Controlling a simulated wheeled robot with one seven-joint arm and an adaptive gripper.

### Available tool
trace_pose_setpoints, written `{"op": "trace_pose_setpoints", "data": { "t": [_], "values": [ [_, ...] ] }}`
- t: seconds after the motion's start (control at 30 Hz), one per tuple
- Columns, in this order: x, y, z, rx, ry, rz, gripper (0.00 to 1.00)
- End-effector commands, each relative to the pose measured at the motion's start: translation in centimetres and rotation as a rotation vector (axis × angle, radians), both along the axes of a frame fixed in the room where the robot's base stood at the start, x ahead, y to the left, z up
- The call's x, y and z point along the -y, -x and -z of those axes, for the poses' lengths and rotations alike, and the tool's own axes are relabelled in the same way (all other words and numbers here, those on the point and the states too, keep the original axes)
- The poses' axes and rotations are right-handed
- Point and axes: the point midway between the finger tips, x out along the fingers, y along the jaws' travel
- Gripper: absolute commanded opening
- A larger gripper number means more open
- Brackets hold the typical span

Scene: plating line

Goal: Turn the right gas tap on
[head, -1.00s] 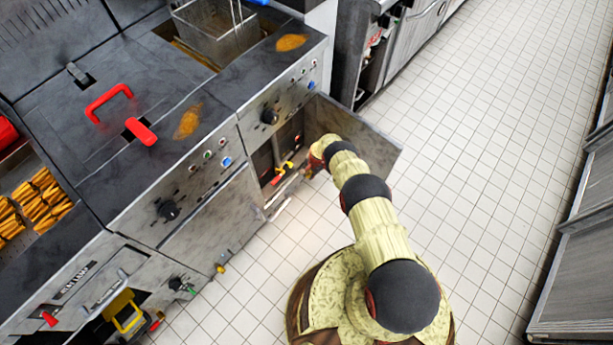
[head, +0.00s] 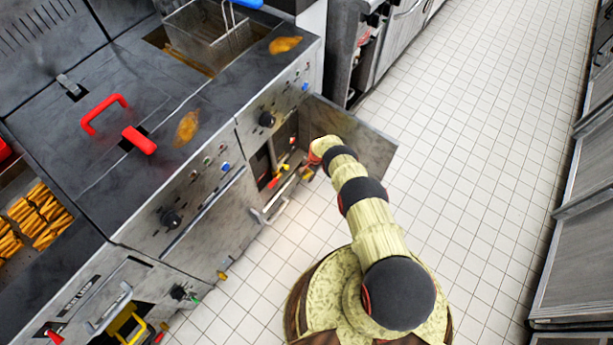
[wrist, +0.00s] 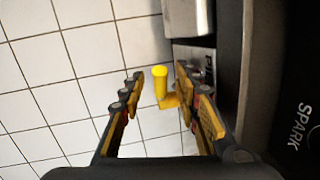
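The open fryer cabinet (head: 262,172) holds pipework with a red handle (head: 273,182) and a yellow part (head: 285,167), small in the head view. I cannot tell from it which way a tap is turned. In the wrist view a yellow tap lever (wrist: 160,86) stands between the fingers of my gripper (wrist: 157,82), nearer the right finger. The fingers are spread, with floor visible between them and the lever, and do not appear closed on it. In the head view my gripper (head: 309,170) is at the cabinet opening, partly hidden by my arm.
The cabinet door (head: 365,140) stands open to the right, beside my arm. Control knobs (head: 267,119) are on the panel above. A fryer basket (head: 218,35) and red handles (head: 140,140) are on top. Tiled floor (head: 480,130) is clear on the right.

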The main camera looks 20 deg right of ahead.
Motion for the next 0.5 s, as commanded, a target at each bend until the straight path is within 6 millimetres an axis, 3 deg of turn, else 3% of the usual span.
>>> {"op": "trace_pose_setpoints", "data": {
  "t": [0.27, 0.5],
  "values": [
    [0.0, -0.1, -0.3, 0.001, -0.001, 0.0, 0.32],
    [0.0, -0.2, -2.0, 0.002, 0.0, -0.001, 0.32]
  ]
}}
